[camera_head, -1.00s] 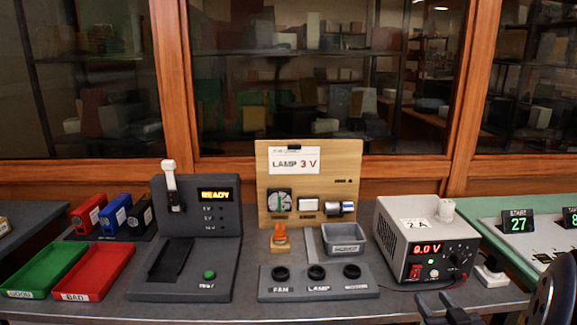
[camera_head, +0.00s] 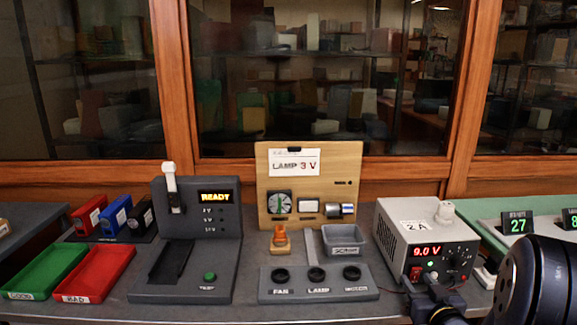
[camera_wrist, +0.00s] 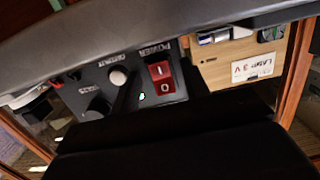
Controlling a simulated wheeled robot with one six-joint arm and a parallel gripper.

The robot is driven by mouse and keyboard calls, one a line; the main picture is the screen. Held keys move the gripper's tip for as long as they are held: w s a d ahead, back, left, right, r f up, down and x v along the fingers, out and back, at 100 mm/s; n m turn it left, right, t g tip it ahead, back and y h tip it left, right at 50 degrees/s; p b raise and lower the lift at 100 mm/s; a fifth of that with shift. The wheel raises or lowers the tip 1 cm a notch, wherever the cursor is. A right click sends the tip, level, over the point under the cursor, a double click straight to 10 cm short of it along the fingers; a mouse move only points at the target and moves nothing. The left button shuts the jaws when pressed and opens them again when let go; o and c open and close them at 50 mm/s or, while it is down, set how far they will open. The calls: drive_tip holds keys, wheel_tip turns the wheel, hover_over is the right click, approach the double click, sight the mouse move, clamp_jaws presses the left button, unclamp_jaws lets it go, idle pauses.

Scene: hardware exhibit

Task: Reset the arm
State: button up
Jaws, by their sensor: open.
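My gripper (camera_head: 422,284) is open and empty, low in front of the grey power supply (camera_head: 405,232). In the head view its dark fingers overlap the lower front panel; whether they touch it cannot be told. The supply's red display appears to read 9.0 V. In the wrist view the supply's panel is upside down, with a red power switch (camera_wrist: 160,77), a pale output button (camera_wrist: 118,76), a dark knob (camera_wrist: 96,107) and a small lit green light (camera_wrist: 142,97). My dark gripper parts hide much of that view. My arm (camera_head: 540,280) fills the lower right.
A wooden lamp board (camera_head: 308,190) and a row of black sockets (camera_head: 318,284) stand left of the supply. Further left are the READY tester (camera_head: 200,240), a red tray (camera_head: 98,268) and a green tray (camera_head: 45,266). A green counter (camera_head: 485,210) lies at right.

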drive_tip(key=shift+r+g+p, duration=0.4)
drive_tip(key=shift+r+p, duration=0.1)
drive_tip(key=shift+p, duration=0.75)
drive_tip(key=g+p, duration=0.1)
drive_tip(key=p, duration=0.2)
drive_tip(key=g+p, duration=0.1)
drive_tip(key=p, duration=0.2)
drive_tip(key=shift+r+p, duration=0.3)
drive_tip(key=shift+p, duration=0.05)
